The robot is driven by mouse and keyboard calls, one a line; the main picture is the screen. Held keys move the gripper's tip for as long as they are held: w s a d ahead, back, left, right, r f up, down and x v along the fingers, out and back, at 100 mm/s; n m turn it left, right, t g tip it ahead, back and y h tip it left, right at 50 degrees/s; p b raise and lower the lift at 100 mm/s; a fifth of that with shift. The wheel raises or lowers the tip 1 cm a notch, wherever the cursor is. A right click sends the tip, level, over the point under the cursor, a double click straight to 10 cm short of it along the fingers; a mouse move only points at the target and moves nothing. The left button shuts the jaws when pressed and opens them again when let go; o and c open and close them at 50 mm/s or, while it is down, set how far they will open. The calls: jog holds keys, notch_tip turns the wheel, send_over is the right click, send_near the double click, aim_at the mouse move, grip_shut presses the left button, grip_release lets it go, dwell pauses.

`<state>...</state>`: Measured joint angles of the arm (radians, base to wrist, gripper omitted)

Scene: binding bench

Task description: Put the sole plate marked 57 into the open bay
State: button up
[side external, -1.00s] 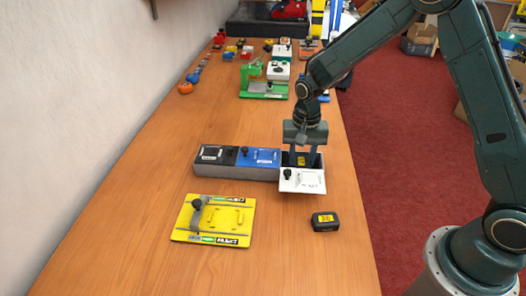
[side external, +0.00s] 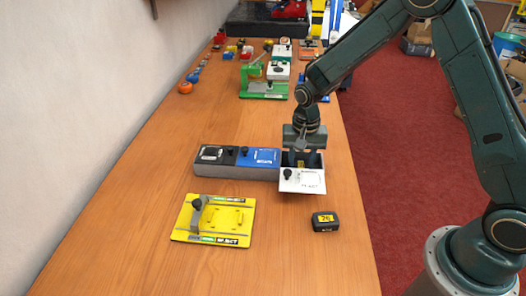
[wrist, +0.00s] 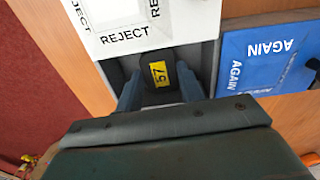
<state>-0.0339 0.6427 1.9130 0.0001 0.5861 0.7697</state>
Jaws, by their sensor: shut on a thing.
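The sole plate marked 57 (wrist: 145,97) is a dark block with a yellow number label. My gripper (wrist: 160,90) is shut on it, one finger on each side. In the side external view my gripper (side external: 302,160) points down into the open bay (wrist: 208,62) at the right end of the grey bay block (side external: 235,173). The plate is at least partly between the bay's walls; whether it touches the floor is hidden. The bay's white lid (side external: 303,181), marked REJECT, is swung open toward the front.
A blue lid (side external: 259,157), marked AGAIN, and a black lid (side external: 215,155) cover the other bays. A similar dark block (side external: 325,222) with a yellow label lies in front. A yellow plate fixture (side external: 213,222) lies front left. Bare wood lies between them.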

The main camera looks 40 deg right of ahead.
jog(key=o, duration=0.9)
jog(key=shift+r, duration=0.1)
jog(key=shift+r, duration=3.65)
jog(key=shift+r, duration=2)
